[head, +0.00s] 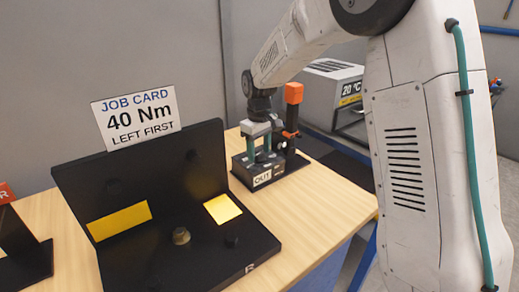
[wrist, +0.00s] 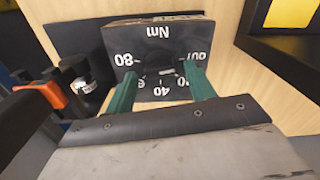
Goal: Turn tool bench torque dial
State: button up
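The torque dial (wrist: 160,68) is a dark round knob on a black block whose face reads upside down in the wrist view: "Nm", 80, 40 and other numbers partly covered. A small light mark shows on the knob; its reading cannot be told. My gripper (wrist: 161,72) points down at the dial, its two green fingers apart on either side of the knob with small gaps visible. In the head view my gripper (head: 264,155) is over the black tool block (head: 262,176) on the bench, where the knob is hidden. A job card (head: 136,117) reads "40 Nm LEFT FIRST".
A black fixture (head: 75,178) with yellow patches and a small brass-coloured knob (head: 181,236) stands to the left. An orange-topped dark tool (head: 293,95) stands right behind my gripper. A grey box reading "20 °C" (head: 335,75) is behind. Bare wooden bench (head: 325,205) lies in front.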

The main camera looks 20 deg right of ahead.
aim_at(260, 153)
notch_tip(260, 153, up, 8)
jog(key=shift+f, duration=0.1)
dwell(0.4)
dwell(0.4)
jog(key=shift+s+f+m, duration=0.25)
jog(key=shift+s+m, duration=0.05)
jog(key=s+d+r+m, duration=0.1)
jog(key=s+r+m, duration=0.1)
jog(key=s, duration=1.7)
jog(key=s+d+r+m+t, duration=0.1)
jog(key=s+d+r+m, duration=0.1)
jog(key=s, duration=1.7)
jog(key=shift+d+m, duration=0.15)
jog(key=shift+m, duration=0.35)
